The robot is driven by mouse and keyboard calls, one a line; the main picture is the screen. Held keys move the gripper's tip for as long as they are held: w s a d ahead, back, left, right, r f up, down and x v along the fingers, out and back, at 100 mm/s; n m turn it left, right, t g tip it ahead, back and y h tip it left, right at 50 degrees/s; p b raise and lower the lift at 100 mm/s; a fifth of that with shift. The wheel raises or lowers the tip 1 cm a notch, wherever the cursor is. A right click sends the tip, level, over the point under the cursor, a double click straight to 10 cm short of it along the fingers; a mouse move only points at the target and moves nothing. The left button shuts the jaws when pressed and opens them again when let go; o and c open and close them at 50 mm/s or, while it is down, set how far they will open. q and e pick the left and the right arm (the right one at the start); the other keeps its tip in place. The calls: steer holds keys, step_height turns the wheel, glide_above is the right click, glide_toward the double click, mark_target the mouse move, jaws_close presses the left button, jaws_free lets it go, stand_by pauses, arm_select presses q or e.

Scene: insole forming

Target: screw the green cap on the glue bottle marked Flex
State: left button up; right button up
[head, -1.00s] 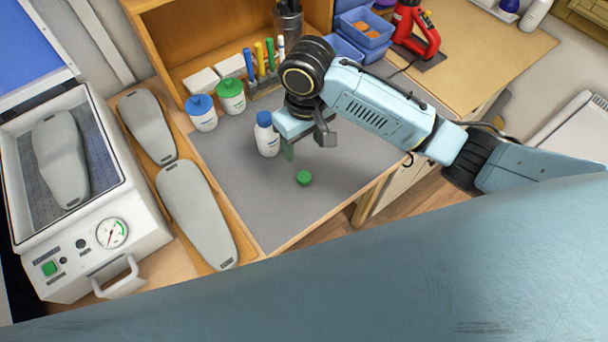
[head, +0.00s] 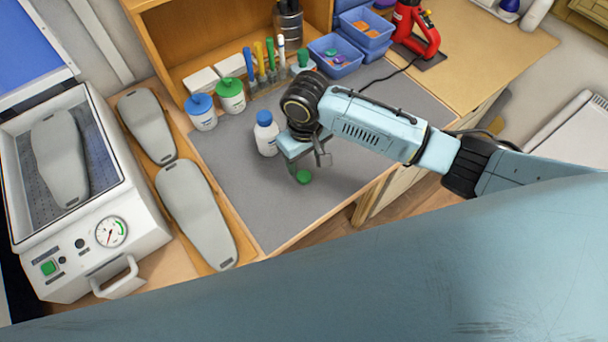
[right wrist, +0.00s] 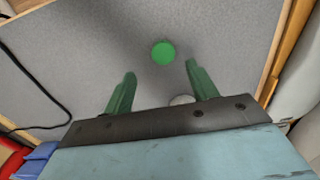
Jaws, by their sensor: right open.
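The green cap (head: 304,177) lies on the grey mat, apart from the fingers. In the right wrist view the green cap (right wrist: 163,53) shows ahead of the fingertips, between their lines. My right gripper (head: 306,166) is open and empty, just above and behind the cap; its green fingers (right wrist: 157,80) stand apart in the wrist view. A white bottle with a blue cap (head: 265,136) stands left of the gripper. A pale round thing (right wrist: 181,99) is partly hidden by the gripper; I cannot tell what it is. No Flex marking is legible. My left gripper is out of view.
A small green-topped item (head: 303,60) stands beside blue bins (head: 335,57). Grey insoles (head: 194,214) and a press (head: 95,240) are at left. The mat's front left is clear.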

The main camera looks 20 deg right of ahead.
mark_target(304, 176)
steer(key=shift+f, duration=0.15)
steer(key=shift+s+a+f, duration=0.15)
steer(key=shift+f, duration=1.2)
steer(key=shift+s+a+f, duration=0.1)
steer(key=shift+s+f, duration=0.05)
steer(key=shift+f, duration=1.15)
steer(key=c, duration=1.1)
